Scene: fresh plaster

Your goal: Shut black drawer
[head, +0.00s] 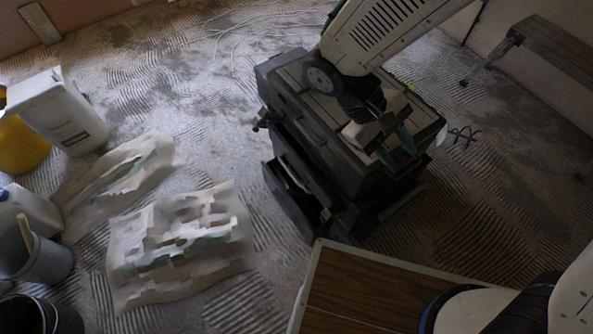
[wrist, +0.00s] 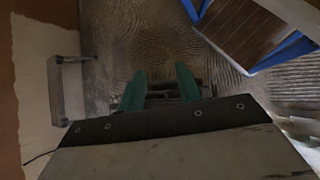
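The black drawer (head: 287,203) is low in a dark tool cabinet (head: 300,108) in the middle of the head view. It stands pulled out toward the lower left, and its inside partly shows. My gripper (head: 404,159) is over the right part of the cabinet top in the head view, away from the drawer. Whether it touches the top cannot be told. In the wrist view, my gripper's green fingers (wrist: 160,80) are spread apart with nothing seen between them. The drawer cannot be made out there.
A wood-topped table (head: 360,290) stands at the bottom of the head view, near the drawer. Crumpled sheets (head: 180,245) lie left of the drawer, with buckets (head: 38,258) and a white container (head: 62,112) farther left. A bench (head: 550,55) stands at upper right.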

